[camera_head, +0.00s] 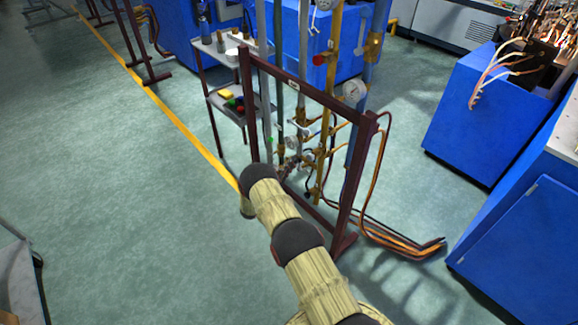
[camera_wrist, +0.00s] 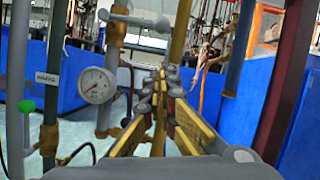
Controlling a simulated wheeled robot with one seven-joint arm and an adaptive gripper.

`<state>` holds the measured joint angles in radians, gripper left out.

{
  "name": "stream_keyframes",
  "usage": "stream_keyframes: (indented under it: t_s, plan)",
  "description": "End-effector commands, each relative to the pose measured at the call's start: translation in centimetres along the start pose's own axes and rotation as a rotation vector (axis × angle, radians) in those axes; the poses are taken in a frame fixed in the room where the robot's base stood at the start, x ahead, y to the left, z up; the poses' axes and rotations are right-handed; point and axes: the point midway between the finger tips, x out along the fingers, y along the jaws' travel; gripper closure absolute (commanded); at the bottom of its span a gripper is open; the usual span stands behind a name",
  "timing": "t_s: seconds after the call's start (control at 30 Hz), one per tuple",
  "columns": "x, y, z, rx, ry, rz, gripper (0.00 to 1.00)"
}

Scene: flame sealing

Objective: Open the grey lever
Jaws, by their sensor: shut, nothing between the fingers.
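In the wrist view my gripper (camera_wrist: 167,72) points forward with its yellow and dark fingers meeting at the tips, shut and empty. In the head view the valves on the pipe rack (camera_head: 300,160) are too small to single out a grey lever, and I cannot make out my gripper there.
A white round gauge (camera_wrist: 95,85) and a green ball knob (camera_wrist: 27,106) are left of the fingers. A dark red frame post (camera_wrist: 285,80) stands at right. Hoses (camera_head: 390,240) lie beside the rack. A shelf cart (camera_head: 225,50) stands behind it. The floor at left is clear.

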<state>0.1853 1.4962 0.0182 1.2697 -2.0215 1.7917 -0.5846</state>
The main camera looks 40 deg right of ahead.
Motion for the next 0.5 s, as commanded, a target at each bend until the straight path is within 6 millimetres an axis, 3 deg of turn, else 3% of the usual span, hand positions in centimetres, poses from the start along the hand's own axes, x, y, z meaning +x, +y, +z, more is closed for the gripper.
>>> stream_keyframes:
  t_s: [0.3,0.5]
  plan:
    - [6.2,-0.1,-0.3,0.0,0.0,-0.003,1.0]
    - [8.0,0.0,1.9,0.0,0.001,-0.001,1.0]
